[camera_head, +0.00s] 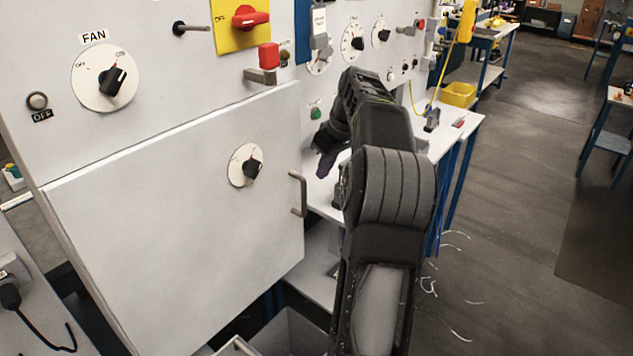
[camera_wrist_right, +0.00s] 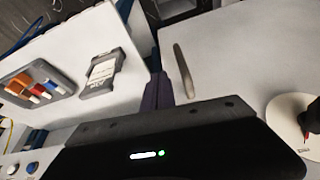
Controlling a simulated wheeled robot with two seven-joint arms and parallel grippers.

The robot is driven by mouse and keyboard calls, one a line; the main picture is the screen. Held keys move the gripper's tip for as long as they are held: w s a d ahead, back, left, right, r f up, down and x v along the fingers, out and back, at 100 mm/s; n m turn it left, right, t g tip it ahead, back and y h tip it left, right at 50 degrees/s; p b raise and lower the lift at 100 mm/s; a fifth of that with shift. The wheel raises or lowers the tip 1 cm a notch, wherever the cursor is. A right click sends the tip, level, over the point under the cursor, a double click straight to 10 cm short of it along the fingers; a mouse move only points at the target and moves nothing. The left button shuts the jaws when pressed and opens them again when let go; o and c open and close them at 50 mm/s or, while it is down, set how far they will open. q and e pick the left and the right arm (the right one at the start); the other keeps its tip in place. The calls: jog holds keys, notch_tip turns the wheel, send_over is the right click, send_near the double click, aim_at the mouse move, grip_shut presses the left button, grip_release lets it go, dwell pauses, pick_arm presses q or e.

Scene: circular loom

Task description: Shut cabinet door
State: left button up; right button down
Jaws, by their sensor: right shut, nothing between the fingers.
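The cabinet door (camera_head: 170,240) is a large white panel below the control panel, with a dial (camera_head: 245,165) and a grey bar handle (camera_head: 298,194) near its right edge. Its top edge stands out from the panel above; I cannot tell how far ajar it is. My right gripper (camera_head: 324,165) is just right of the door's right edge, near the handle and apart from it. In the right wrist view, its dark purple fingers (camera_wrist_right: 158,92) are together and empty, beside the handle (camera_wrist_right: 184,70). The door's dial (camera_wrist_right: 296,118) is at the right there. My left gripper is not in view.
Above the door is the control panel (camera_head: 150,50) with a FAN dial (camera_head: 104,80) and a red switch (camera_head: 250,17). A white side table (camera_head: 440,135) stands behind my right arm, with a yellow bin (camera_head: 459,94) beyond. Open floor lies to the right.

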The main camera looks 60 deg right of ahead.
jog(key=v, duration=0.4)
jog(key=shift+s+d+r, duration=0.2)
jog(key=shift+s+r, duration=0.1)
jog(key=shift+s, duration=0.15)
